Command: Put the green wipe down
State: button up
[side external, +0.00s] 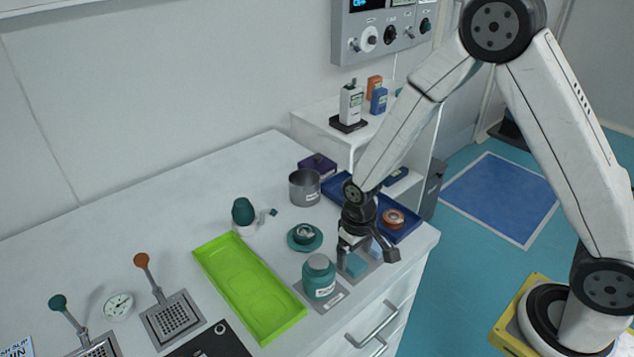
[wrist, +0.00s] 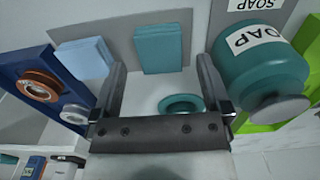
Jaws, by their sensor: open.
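The green wipe, a folded teal-green pad (side external: 355,265), lies flat at the table's front right, on a grey plate. In the wrist view the green wipe (wrist: 159,48) shows between and beyond my fingertips, with a gap on either side. My gripper (side external: 367,260) is open and empty, pointing down just above the wipe; its two fingers also show in the wrist view (wrist: 160,65). A light blue wipe (wrist: 88,58) lies beside the green one on the same plate, partly hidden by my gripper in the side view.
A teal soap bottle (side external: 319,280) stands close to the left of my gripper. A blue tray (side external: 408,228) with an orange-brown roll (side external: 393,218) lies behind. A teal dish (side external: 304,237), a grey cup (side external: 304,188) and a lime tray (side external: 250,290) are further left. The table edge is near.

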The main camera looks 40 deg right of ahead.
aim_at(354, 262)
notch_tip(354, 262, up, 10)
dwell(0.6)
dwell(0.5)
jog(key=s+d+r+t, duration=0.2)
jog(key=s+d, duration=0.2)
jog(key=s, duration=0.5)
jog(key=shift+d+t, duration=0.3)
jog(key=shift+d, duration=0.1)
jog(key=shift+w, duration=0.15)
dwell(0.7)
